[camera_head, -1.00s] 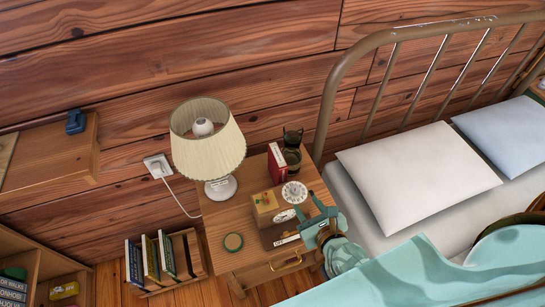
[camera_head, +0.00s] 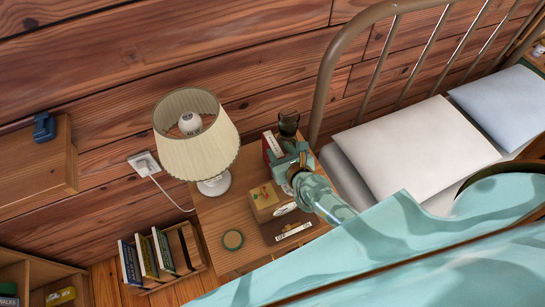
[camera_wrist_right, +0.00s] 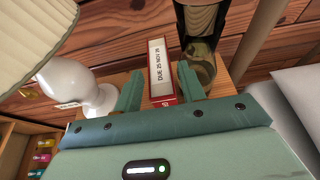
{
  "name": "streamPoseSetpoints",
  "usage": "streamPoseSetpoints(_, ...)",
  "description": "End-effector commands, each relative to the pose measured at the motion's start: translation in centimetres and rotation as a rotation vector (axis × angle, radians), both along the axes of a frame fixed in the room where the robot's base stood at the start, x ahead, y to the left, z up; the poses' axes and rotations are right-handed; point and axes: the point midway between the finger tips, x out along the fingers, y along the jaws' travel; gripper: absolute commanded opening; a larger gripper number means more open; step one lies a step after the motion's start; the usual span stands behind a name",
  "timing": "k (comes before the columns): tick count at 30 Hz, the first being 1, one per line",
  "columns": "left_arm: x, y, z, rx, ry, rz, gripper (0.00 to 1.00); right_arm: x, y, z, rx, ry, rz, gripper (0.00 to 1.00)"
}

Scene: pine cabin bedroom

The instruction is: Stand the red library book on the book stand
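The red library book (camera_head: 271,146) stands upright at the back of the nightstand (camera_head: 212,222). In the right wrist view its pale label strip and red edge face me (camera_wrist_right: 158,72). My right gripper (camera_head: 287,158) is open, with one finger on each side of the book; in the wrist view a gap shows beside the left finger. The gripper hides part of the book in the head view. A low wooden book stand (camera_head: 187,262) is on the floor left of the nightstand, holding several upright books. My left gripper is not in view.
The bed with pillows (camera_head: 417,150) is right.

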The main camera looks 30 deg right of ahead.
Motion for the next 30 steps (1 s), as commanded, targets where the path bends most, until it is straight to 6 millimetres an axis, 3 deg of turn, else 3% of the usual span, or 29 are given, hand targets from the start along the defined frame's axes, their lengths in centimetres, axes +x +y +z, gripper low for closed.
streamPoseSetpoints(11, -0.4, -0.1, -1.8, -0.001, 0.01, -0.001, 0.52, 4.6, 0.0, -2.2, -0.001, 0.0, -0.001, 0.4)
streamPoseSetpoints(19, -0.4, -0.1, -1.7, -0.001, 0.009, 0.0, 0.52, 4.9, 0.0, -2.1, -0.001, 0.0, 0.0, 0.4)
streamPoseSetpoints(23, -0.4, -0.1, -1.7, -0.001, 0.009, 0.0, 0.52, 4.9, 0.0, -2.1, -0.001, 0.0, 0.0, 0.04)
streamPoseSetpoints(24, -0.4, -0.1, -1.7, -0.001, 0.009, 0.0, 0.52, 4.9, 0.0, -2.1, -0.001, 0.0, 0.0, 0.0)
streamPoseSetpoints(30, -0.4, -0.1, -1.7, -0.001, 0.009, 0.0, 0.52, 4.9, 0.0, -2.1, -0.001, -0.001, 0.0, 0.0)
